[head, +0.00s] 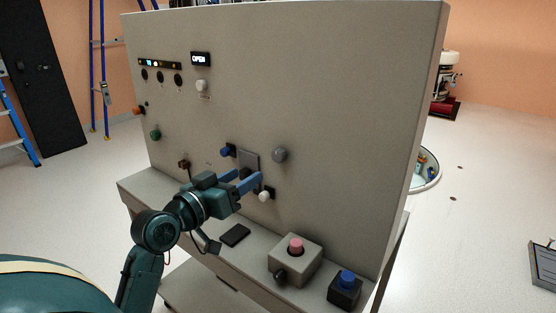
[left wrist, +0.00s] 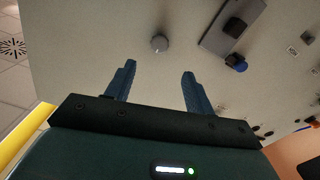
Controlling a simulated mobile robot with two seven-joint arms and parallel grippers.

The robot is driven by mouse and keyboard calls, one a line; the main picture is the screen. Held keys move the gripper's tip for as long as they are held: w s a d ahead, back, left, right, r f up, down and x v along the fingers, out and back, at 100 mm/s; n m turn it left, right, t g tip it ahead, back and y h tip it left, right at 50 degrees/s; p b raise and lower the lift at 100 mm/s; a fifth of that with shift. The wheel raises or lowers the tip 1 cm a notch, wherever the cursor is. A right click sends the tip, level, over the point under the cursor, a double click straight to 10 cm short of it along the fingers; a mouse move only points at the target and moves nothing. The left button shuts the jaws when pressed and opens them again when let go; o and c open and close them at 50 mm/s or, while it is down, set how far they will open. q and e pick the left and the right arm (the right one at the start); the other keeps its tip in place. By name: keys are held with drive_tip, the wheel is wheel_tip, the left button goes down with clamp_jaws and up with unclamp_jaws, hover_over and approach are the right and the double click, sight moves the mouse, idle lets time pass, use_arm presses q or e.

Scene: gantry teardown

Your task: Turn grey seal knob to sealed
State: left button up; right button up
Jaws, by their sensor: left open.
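The grey knob (head: 279,155) is a round knob on the upright beige panel (head: 330,90), right of a grey plate. It also shows in the left wrist view (left wrist: 160,43), ahead of the fingertips and roughly centred between them. My left gripper (head: 247,174) is in front of the panel, left of and a little below the knob in the head view. Its blue fingers (left wrist: 159,69) are spread and empty, apart from the knob. A small display (head: 200,59) at the panel's upper left reads "OPEN". My right gripper is not in view.
A grey plate (head: 248,160), a blue knob (head: 227,151) and a white knob (head: 264,196) are close to the left gripper. Below, the ledge holds a box with a pink button (head: 296,245) and a blue button (head: 347,279). The panel above the grey knob is clear.

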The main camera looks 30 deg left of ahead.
sight(276, 157)
use_arm(q)
drive_tip(key=w, duration=0.3)
drive_tip(key=w+p, duration=0.1)
drive_tip(key=w, duration=0.3)
drive_tip(key=w+d, duration=0.1)
drive_tip(key=w, duration=0.3)
drive_tip(key=shift+w, duration=0.2)
drive_tip(key=shift+c, duration=0.2)
drive_tip(key=c, duration=0.9)
